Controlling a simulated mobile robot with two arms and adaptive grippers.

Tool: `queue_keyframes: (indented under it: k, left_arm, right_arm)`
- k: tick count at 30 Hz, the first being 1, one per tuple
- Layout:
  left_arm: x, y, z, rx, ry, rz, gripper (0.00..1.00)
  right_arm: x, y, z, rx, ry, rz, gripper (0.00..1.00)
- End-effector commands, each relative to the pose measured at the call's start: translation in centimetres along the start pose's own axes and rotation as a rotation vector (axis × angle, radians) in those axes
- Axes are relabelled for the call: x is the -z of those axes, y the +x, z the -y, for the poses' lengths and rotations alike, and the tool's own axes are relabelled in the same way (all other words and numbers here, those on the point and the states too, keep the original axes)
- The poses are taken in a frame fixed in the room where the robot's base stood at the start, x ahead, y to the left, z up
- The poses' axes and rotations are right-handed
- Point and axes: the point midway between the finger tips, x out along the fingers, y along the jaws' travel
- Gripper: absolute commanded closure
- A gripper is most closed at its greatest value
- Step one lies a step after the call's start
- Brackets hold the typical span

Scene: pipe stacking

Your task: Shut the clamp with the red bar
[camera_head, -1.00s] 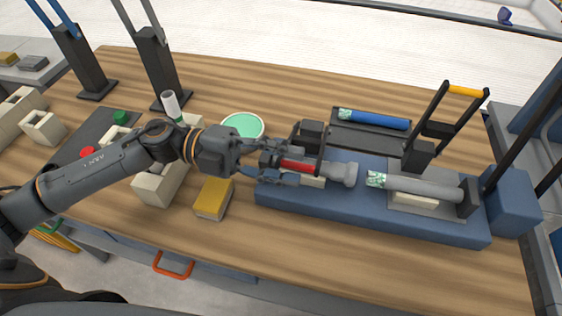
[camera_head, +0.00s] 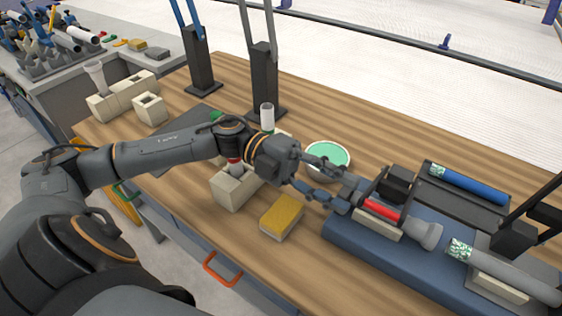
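The red bar (camera_head: 381,210) lies low across the near pipe fitting, with its black clamp frame folded down on the blue base (camera_head: 350,236). The grey pipe with a flared end (camera_head: 427,235) sits under and beside it. My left gripper (camera_head: 350,192) is just left of the red bar, its fingers spread and seemingly empty. Whether a fingertip touches the clamp is hard to tell. My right gripper is not in view.
A second clamp's black frame (camera_head: 515,236) stands raised at the right, beside a grey pipe with a patterned end (camera_head: 500,270). A yellow-topped block (camera_head: 282,218) and green round dish (camera_head: 327,158) flank my gripper.

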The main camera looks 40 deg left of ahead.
Motion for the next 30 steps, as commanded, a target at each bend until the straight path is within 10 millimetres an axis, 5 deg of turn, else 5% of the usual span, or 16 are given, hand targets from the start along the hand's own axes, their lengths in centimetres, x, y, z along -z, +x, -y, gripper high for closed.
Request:
queue_keyframes:
  k: [30]
  left_arm:
    - [-0.3, -7.3, -0.3, -0.001, -0.006, 0.007, 0.65]
  right_arm:
    - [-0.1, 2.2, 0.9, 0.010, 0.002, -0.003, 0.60]
